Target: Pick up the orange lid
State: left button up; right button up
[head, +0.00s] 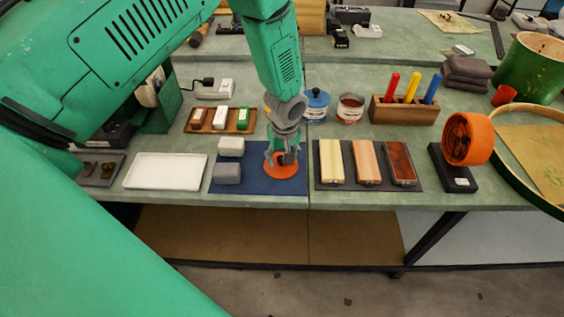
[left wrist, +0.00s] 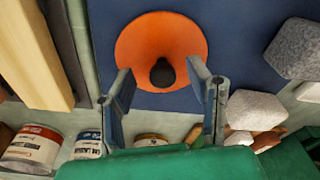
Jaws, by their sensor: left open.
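The orange lid (head: 281,170) lies on the blue mat (head: 245,160) near the front of the bench. It is a round orange disc with a dark knob in the middle, as the left wrist view (left wrist: 145,45) shows. My left gripper (head: 283,160) points down over the lid in the head view and hides part of it. In the left wrist view its two fingers (left wrist: 163,88) are spread, with the dark knob seen beyond and between their tips. I cannot tell whether the fingers touch the lid. My right gripper is not in view.
Two grey and white blocks (head: 229,160) sit left of the lid on the mat. Wooden and coloured blocks (head: 366,162) lie on a dark mat to the right. Cans (head: 316,105) stand behind the gripper. A white tray (head: 165,171) is further left.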

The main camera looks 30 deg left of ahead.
pick_arm(q)
jog(key=shift+f, duration=0.5)
jog(key=shift+a, duration=0.1)
jog(key=shift+a, duration=0.15)
grip_shut()
jog(key=shift+r, duration=0.15)
